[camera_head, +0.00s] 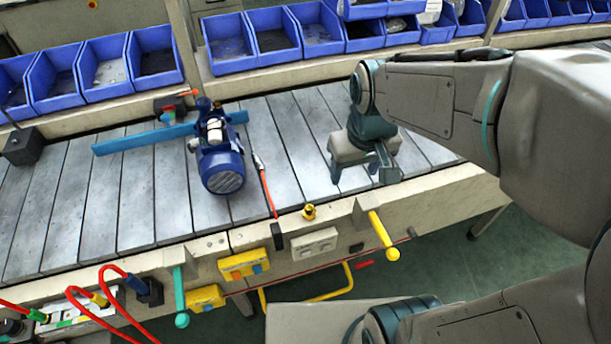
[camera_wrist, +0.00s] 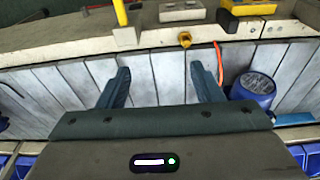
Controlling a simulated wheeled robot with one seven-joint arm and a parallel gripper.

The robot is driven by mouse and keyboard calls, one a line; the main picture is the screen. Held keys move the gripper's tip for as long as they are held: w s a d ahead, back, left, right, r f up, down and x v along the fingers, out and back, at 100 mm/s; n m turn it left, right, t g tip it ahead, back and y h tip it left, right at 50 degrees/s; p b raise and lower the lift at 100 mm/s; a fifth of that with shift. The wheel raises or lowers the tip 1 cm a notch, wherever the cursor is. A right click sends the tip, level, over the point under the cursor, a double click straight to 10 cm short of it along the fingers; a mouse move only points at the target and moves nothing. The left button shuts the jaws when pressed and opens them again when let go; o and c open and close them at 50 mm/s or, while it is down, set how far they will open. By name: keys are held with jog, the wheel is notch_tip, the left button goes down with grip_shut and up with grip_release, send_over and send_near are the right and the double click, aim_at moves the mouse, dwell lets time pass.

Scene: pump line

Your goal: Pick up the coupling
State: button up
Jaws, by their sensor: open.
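The coupling appears to be the small brass-yellow fitting (camera_head: 309,211) standing on the front ledge of the pump line. It also shows in the wrist view (camera_wrist: 185,39), beyond the fingertips and a little right of the middle. My gripper (camera_head: 361,176) points down over the slatted conveyor, to the right of the fitting and farther back. In the wrist view my gripper (camera_wrist: 160,70) has its two fingers spread wide with nothing between them. The fitting is apart from both fingers, and nothing covers it.
A blue pump (camera_head: 222,165) stands on the conveyor (camera_head: 120,200), left of my gripper, with a blue bar (camera_head: 140,140) behind it. A red cable (camera_head: 266,190) runs to the front ledge. A yellow handle (camera_head: 383,236) sticks out right of the fitting. Blue bins (camera_head: 105,70) line the back.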

aim_at(309, 207)
jog(key=w+a+f+n+b, duration=0.1)
jog(key=w+a+f, duration=0.1)
jog(key=f, duration=0.4)
jog(key=w+a+f+n+g+b, duration=0.1)
jog(key=w+a+f, duration=0.1)
jog(key=f, duration=0.4)
jog(key=w+a+f+n+b, duration=0.1)
jog(key=w+a+f, duration=0.1)
jog(key=a+f, duration=0.2)
notch_tip(309, 207, down, 2)
jog(key=shift+w+f+n+g, duration=0.15)
jog(key=shift+n+g, duration=0.25)
jog(key=shift+w+f, duration=0.2)
jog(key=shift+f, duration=2.65)
jog(key=c, duration=1.1)
